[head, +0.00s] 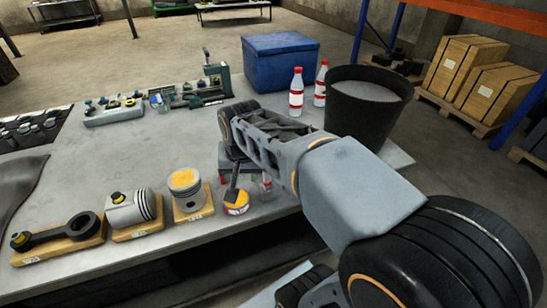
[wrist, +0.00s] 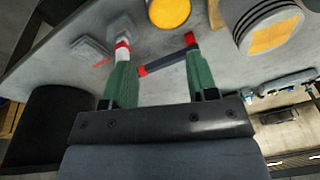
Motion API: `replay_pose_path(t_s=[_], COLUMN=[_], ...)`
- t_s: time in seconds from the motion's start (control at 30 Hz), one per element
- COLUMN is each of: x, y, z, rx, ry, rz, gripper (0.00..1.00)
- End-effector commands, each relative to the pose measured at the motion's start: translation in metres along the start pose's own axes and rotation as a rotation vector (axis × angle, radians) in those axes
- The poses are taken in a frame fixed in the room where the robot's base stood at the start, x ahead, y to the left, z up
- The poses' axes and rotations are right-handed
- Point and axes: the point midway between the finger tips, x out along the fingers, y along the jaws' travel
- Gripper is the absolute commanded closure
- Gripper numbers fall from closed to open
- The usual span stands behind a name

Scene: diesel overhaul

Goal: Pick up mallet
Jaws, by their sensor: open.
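A short item with a round yellow-orange face and red edging (head: 237,204) sits near the table's front edge, below my arm; I take it for the mallet's head. A dark bar, apparently its handle, rises from it toward my gripper. In the wrist view a yellow round face (wrist: 168,12) shows beyond the fingers. A dark bar (wrist: 165,58) crosses between the fingertips, and I cannot tell whether they touch it. My arm partly hides this area in the head view.
A piston (head: 186,190) on a wooden block stands just left. Another piston (head: 130,208) and a connecting rod (head: 60,232) lie farther left. A black bucket (head: 368,100), red-capped bottles (head: 296,92) and a blue box (head: 280,62) stand behind. The table's middle left (head: 110,155) is clear.

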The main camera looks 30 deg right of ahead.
Motion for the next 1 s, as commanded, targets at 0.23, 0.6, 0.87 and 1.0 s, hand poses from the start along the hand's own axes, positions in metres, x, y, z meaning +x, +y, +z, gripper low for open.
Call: replay_pose_path(t_s=[0.23,0.6,0.87,1.0], x=[0.027,0.068,0.112,0.132], y=[0.001,0.016,0.021,0.022], z=[-0.100,-0.166,-0.159,-0.155], rx=[0.698,1.255,1.290,1.288], ry=[-0.092,-0.122,-0.123,-0.123], rz=[0.108,0.223,0.232,0.231], gripper=[0.47,0.47,0.47,0.47])
